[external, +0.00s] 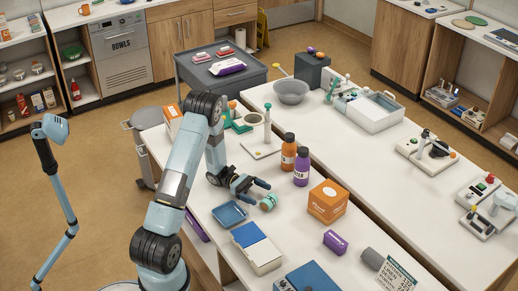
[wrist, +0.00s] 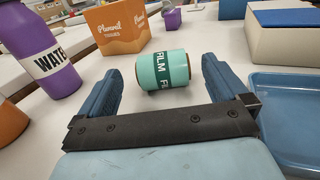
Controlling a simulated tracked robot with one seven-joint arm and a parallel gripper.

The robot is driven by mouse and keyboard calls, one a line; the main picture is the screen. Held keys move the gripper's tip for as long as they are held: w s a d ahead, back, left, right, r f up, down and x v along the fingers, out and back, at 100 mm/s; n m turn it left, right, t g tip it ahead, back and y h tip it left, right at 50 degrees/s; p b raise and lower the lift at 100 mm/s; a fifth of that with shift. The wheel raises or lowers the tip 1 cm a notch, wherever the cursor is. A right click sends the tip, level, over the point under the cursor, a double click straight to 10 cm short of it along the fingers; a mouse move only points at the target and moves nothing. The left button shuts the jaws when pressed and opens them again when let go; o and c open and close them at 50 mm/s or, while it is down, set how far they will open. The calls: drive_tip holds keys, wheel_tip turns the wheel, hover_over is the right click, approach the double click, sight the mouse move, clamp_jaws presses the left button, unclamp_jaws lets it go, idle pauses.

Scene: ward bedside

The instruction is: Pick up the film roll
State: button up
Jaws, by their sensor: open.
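The film roll (wrist: 164,70) is a short teal cylinder with a dark "FILM" label, lying on its side on the white table. It lies just ahead of my gripper (wrist: 162,88), between the lines of its two blue fingers, not visibly touching either. In the external view the film roll (external: 268,202) lies right by the fingertips of my gripper (external: 258,193). My gripper is open and empty, low over the table.
A purple water bottle (wrist: 42,48) stands close on the left in the wrist view, with an orange bottle (external: 289,152) beside it. An orange tissue box (wrist: 117,26) stands behind the roll. A blue tray (wrist: 290,115) lies close on the right.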

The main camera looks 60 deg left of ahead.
sight(272, 200)
drive_tip(key=shift+x, duration=3.8)
drive_tip(key=shift+r, duration=0.1)
drive_tip(key=shift+c, duration=0.2)
